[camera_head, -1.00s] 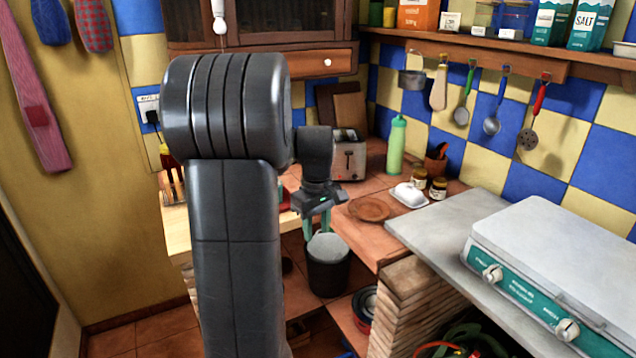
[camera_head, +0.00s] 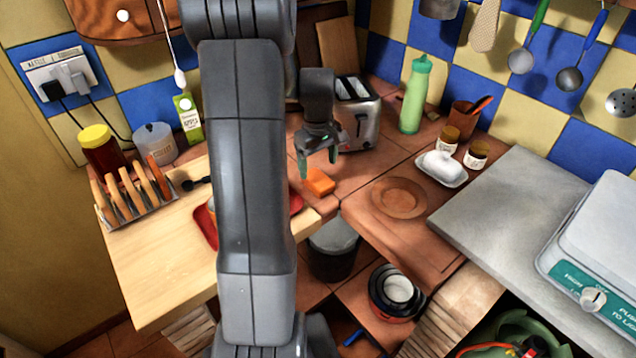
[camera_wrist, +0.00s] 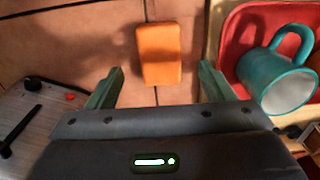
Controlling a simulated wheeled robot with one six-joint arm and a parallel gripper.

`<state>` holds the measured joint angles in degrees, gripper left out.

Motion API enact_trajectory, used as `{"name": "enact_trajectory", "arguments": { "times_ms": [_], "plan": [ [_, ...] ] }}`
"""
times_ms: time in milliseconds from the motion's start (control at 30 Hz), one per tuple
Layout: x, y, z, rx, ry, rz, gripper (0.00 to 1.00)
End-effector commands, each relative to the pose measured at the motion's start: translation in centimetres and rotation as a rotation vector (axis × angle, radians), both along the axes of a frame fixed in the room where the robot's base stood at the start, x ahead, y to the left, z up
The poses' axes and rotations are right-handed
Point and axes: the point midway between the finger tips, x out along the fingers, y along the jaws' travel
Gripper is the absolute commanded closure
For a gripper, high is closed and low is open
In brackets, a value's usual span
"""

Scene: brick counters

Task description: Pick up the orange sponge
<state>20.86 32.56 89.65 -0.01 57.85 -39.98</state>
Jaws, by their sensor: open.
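The orange sponge (camera_head: 319,181) lies on the terracotta tile counter, left of a round brown plate and in front of the toaster. My gripper (camera_head: 318,167) is above the sponge in the head view, its fingers pointing down. In the wrist view the sponge (camera_wrist: 159,54) lies on the tiles ahead of my gripper (camera_wrist: 158,88), roughly centred between the two green fingers. The fingers are apart and empty, and the sponge is not between their tips.
A silver toaster (camera_head: 359,115) stands right behind my gripper. A teal mug (camera_wrist: 278,76) stands on a red tray (camera_wrist: 241,38) to the right in the wrist view. The brown plate (camera_head: 400,197), a white butter dish (camera_head: 441,168) and a green bottle (camera_head: 414,97) stand to the right.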

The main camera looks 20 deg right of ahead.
Motion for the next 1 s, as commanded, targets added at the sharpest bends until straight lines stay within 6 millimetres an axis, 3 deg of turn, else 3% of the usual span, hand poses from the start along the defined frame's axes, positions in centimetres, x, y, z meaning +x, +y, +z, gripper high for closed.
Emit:
{"name": "enact_trajectory", "arguments": {
  "times_ms": [400,667,900,1000],
  "plan": [
    [-0.4,0.2,-4.9,0.001,0.001,0.0,0.25],
    [-0.3,0.2,-5.3,0.0,-0.001,0.0,0.25],
    [-0.3,0.2,-5.2,-0.001,-0.001,0.0,0.68],
    [-0.3,0.2,-5.2,-0.001,-0.001,0.0,0.76]
  ]
}}
